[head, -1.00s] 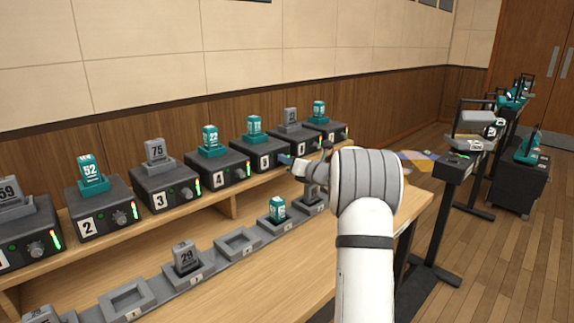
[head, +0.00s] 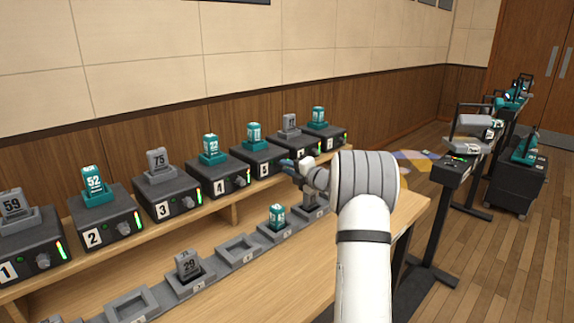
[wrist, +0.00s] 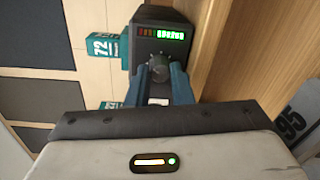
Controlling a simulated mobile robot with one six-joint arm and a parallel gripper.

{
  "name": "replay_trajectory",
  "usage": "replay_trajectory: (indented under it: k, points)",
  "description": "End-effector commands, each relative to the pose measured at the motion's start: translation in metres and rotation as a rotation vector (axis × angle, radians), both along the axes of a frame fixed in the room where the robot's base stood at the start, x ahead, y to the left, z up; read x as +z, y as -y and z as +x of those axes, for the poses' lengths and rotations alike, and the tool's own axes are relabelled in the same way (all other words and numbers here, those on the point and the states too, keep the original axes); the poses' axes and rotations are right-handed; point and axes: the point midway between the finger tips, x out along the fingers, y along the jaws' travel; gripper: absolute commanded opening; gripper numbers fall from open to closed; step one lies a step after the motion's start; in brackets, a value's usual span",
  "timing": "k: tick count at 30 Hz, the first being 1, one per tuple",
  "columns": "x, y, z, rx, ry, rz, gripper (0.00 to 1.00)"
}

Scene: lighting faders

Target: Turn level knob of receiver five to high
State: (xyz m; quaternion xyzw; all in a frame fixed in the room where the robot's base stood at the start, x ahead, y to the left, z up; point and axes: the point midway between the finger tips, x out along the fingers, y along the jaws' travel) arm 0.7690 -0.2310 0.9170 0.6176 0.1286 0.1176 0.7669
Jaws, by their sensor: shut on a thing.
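Receiver five (head: 252,159) is a dark box on the raised shelf with a teal pack (head: 254,137) on top. My gripper (head: 285,162) is at the right side of its front face in the head view. In the wrist view the grey level knob (wrist: 158,68) sits between the tips of my two blue fingers (wrist: 160,78), which are shut on it. The level strip (wrist: 161,34) beside the knob shows lit green segments and dimmer red-orange ones at its left end. The knob is hidden in the head view.
Receivers four (head: 216,173) and three (head: 168,195) stand to the left on the same shelf. A row of grey docks runs along the lower desk, with a grey pack (head: 188,264) and a teal pack (head: 277,217) in two of them. A black stand (head: 455,172) is at right.

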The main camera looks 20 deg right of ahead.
Motion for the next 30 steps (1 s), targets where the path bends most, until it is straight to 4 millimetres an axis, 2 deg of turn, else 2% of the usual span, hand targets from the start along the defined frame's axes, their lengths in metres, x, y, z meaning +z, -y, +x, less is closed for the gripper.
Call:
replay_trajectory:
  k: [30]
  points:
    - [-0.0018,-0.0009,0.0001,0.001,-0.338,0.91,0.0]
